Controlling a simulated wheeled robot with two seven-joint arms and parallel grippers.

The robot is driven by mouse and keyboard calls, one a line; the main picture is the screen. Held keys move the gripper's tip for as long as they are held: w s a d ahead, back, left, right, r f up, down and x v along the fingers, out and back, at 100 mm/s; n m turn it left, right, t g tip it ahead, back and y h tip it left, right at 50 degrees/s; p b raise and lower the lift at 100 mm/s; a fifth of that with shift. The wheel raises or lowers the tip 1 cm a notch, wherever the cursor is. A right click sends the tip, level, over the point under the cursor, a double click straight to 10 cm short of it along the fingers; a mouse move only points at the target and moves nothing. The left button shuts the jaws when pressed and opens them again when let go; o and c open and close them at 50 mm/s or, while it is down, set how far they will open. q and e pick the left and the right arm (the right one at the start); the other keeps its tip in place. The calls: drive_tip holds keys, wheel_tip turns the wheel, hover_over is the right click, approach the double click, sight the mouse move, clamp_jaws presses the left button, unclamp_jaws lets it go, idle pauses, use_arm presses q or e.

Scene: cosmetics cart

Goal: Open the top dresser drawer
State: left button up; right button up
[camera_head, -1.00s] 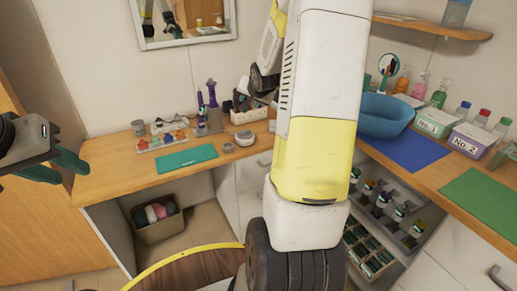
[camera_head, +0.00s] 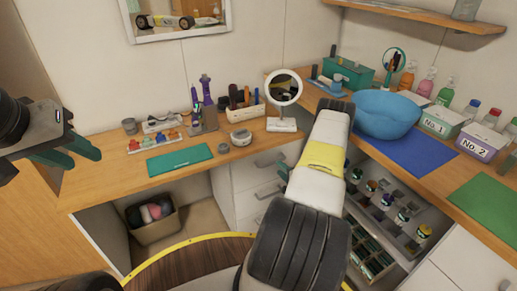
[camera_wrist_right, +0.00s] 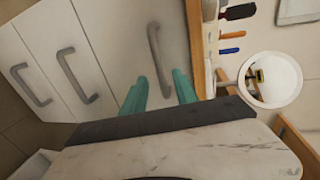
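The white drawer unit stands under the wooden desk. Its top drawer (camera_head: 240,171) appears closed, with a grey bar handle (camera_head: 270,158). In the right wrist view this handle (camera_wrist_right: 154,48) runs down toward the gap between my teal fingers. My right gripper (camera_wrist_right: 161,88) is open; its fingers lie either side of the handle's near end in the picture, and I cannot tell whether they touch it. In the head view my right arm hides most of that gripper. My left gripper (camera_head: 72,153) is open and empty at the left, over the desk's left end.
Lower drawer handles (camera_wrist_right: 75,76) sit beside the top one. A round mirror (camera_head: 284,90) stands on the desk above the drawers. A blue bowl (camera_head: 385,114) and bottles stand right. A green mat (camera_head: 180,160) lies on the desk. A basket (camera_head: 153,220) sits below.

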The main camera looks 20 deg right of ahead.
sight(273, 162)
drive_tip(key=x, duration=0.7)
drive_tip(key=shift+w+a+f, duration=0.15)
drive_tip(key=shift+w, duration=0.2)
clamp_jaws()
idle(1.1)
